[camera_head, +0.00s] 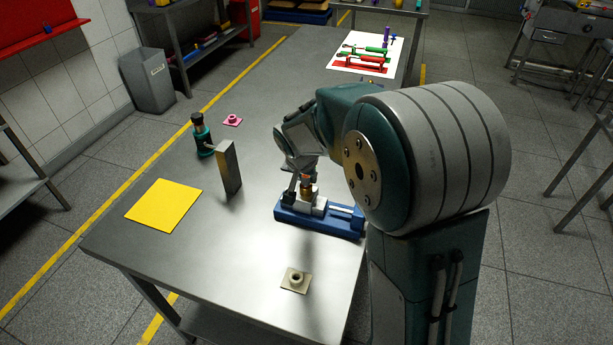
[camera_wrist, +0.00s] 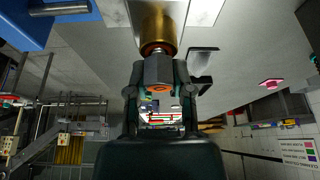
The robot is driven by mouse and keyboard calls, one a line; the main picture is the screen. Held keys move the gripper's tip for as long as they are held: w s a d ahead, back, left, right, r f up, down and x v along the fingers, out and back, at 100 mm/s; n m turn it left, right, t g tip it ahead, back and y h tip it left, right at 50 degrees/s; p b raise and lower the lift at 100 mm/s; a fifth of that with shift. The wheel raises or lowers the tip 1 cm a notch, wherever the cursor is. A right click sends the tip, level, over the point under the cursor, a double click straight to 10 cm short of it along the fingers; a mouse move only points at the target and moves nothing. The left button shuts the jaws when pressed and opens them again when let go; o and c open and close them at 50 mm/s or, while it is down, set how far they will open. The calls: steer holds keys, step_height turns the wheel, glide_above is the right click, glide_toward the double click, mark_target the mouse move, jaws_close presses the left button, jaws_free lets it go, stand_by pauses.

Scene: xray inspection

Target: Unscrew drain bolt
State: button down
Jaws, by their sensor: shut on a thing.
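The drain bolt shows in the wrist view as a grey hex head (camera_wrist: 157,71) with a short narrow shank at the brass cylinder (camera_wrist: 158,27). My gripper (camera_wrist: 158,88) is shut on the hex head, one dark finger on each side. In the head view my gripper (camera_head: 304,177) is above the blue vise (camera_head: 290,218), and the brass cylinder (camera_head: 307,190) stands between the vise's grey jaws. My arm hides part of the vise. I cannot tell how deep the bolt's thread sits.
A grey upright block (camera_head: 229,168) and a dark green bottle-like item (camera_head: 202,136) stand to the left. A yellow mat (camera_head: 163,206), a pink flanged part (camera_head: 232,120) and a beige flanged part (camera_head: 296,280) lie on the metal table (camera_head: 190,262). Its left-middle surface is largely clear.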

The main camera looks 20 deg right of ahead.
steer(key=shift+a+r, duration=0.1)
steer(key=shift+r, duration=1.2)
